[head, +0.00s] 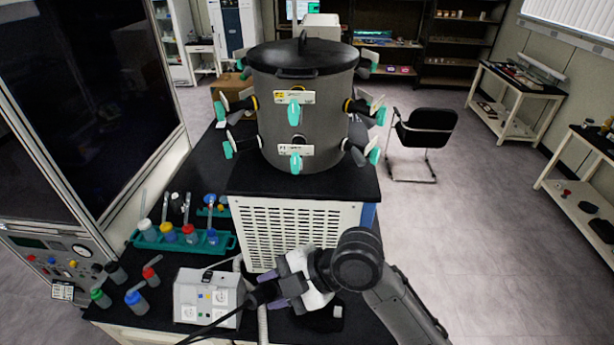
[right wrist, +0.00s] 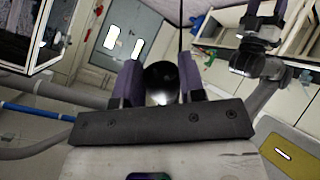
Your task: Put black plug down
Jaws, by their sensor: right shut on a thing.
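The black plug (head: 262,293) is held between the purple fingers of my right gripper (head: 280,287), near the front edge of the bench. In the right wrist view the dark, rounded plug (right wrist: 162,83) sits between the two fingers. A black cable (head: 215,325) runs from it down to the lower left. The plug is just right of a white socket box (head: 207,297), above the bench or close to it; contact is unclear. My left gripper is outside the head view. A purple-fingered gripper, apparently my left (right wrist: 265,22), shows at the right wrist view's upper right, its tips cut off.
A large grey lidded drum (head: 303,115) stands on a white vented unit (head: 285,228) behind the gripper. A green rack (head: 180,243) with several bottles and loose colour-capped bottles is left of the socket box. A dark cabinet door rises at left.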

